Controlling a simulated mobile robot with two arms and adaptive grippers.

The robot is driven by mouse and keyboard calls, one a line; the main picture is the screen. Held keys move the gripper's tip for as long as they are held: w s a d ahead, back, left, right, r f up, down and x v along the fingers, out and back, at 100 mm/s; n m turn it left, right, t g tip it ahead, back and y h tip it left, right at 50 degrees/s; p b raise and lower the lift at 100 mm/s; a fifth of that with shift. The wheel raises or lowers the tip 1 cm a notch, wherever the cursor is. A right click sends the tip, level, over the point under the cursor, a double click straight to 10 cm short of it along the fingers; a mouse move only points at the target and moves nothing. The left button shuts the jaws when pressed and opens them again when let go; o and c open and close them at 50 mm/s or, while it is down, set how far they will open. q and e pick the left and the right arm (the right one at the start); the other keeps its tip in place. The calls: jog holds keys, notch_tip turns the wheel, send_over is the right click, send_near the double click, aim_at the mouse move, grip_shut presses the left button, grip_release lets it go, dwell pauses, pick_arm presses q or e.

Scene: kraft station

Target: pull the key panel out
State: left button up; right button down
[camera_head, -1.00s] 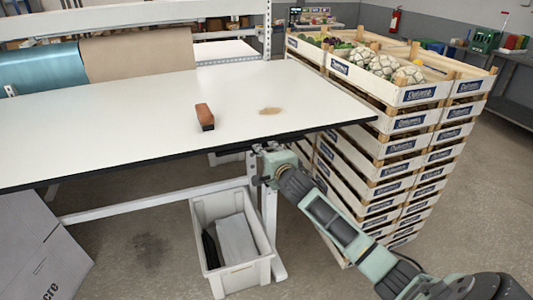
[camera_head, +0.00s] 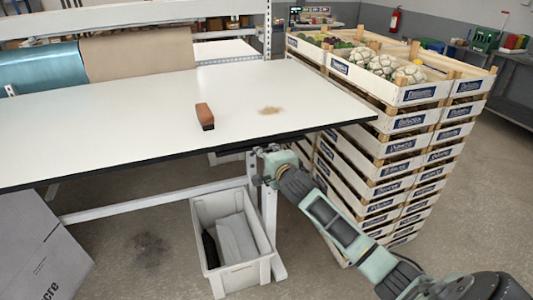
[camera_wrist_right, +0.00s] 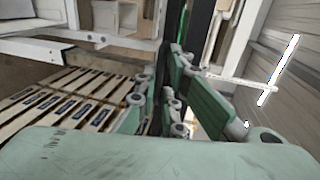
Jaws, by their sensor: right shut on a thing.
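My right gripper (camera_head: 264,166) is just below the front edge of the white table (camera_head: 120,125), near its right leg. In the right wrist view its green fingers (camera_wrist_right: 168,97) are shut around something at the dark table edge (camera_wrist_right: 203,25). I cannot make out the key panel clearly in either view; the fingers and the table edge hide what is between them. My left gripper is not in view.
A brown-red block (camera_head: 204,116) lies on the table, near a tan stain. A grey bin (camera_head: 262,268) stands on the floor below the gripper. Stacked wooden crates (camera_head: 385,150) stand close on the right. A large grey box (camera_head: 35,245) is at the lower left.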

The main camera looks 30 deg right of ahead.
jog(key=f+p+v, duration=0.1)
jog(key=p+v, duration=0.1)
jog(key=v, duration=0.6)
jog(key=shift+s+f+p, duration=0.2)
jog(key=shift+f+p, duration=0.1)
jog(key=shift+f, duration=0.3)
jog(key=c, duration=1.9)
grip_release()
jog(key=shift+a, duration=0.1)
jog(key=shift+c, duration=0.2)
jog(key=shift+w+r, duration=0.1)
jog(key=shift+w, duration=0.05)
jog(key=shift+r, duration=0.1)
jog(key=v, duration=1.2)
